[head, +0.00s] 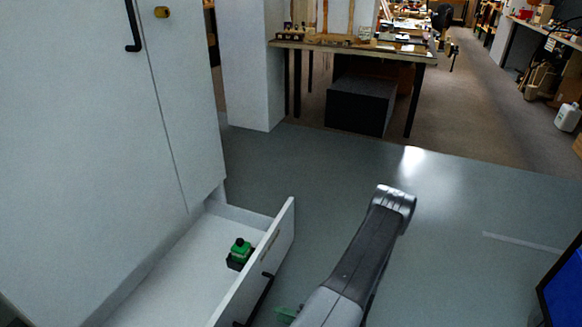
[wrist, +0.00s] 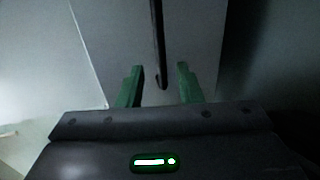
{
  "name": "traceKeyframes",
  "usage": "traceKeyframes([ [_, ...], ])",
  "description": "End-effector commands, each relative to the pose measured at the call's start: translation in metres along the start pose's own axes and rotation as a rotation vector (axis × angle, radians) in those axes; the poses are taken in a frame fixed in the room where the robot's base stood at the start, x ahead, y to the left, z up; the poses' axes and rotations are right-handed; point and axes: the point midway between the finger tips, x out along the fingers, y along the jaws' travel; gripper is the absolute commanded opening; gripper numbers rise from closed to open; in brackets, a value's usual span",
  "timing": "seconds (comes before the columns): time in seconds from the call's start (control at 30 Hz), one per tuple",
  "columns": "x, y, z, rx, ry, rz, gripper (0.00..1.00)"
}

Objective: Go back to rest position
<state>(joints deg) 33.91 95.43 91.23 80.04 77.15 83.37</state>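My gripper (wrist: 159,76) shows in the wrist view with its two green fingers spread apart, so it is open. The black handle (wrist: 157,40) of the drawer's front appears between the fingers, with a visible gap on each side. I cannot tell how far the fingertips are from the drawer front. In the head view, only a bit of green finger (head: 287,314) shows at the bottom edge, beside the pulled-out white drawer (head: 282,232). Most of the gripper is hidden behind my arm or out of frame.
A small green and black object (head: 239,254) sits inside the open drawer. A tall white cabinet (head: 90,140) stands on the left. A workbench (head: 350,45) is at the back.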

Motion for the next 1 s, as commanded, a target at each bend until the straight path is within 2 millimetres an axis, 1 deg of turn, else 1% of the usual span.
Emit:
traceKeyframes([
  [0.03, 0.009, -0.002, -0.001, 0.0, 0.005, 0.0, 0.32],
  [0.3, 0.049, -0.002, -0.001, -0.001, 0.004, 0.0, 0.32],
  [0.5, 0.075, -0.002, -0.001, -0.001, 0.005, 0.0, 0.32],
  [0.6, 0.085, -0.001, -0.001, -0.001, 0.004, 0.0, 0.32],
  [0.8, 0.095, 0.0, -0.001, 0.0, 0.001, 0.0, 0.32],
  [1.0, 0.097, 0.0, 0.0, 0.0, 0.0, 0.0, 0.32],
])
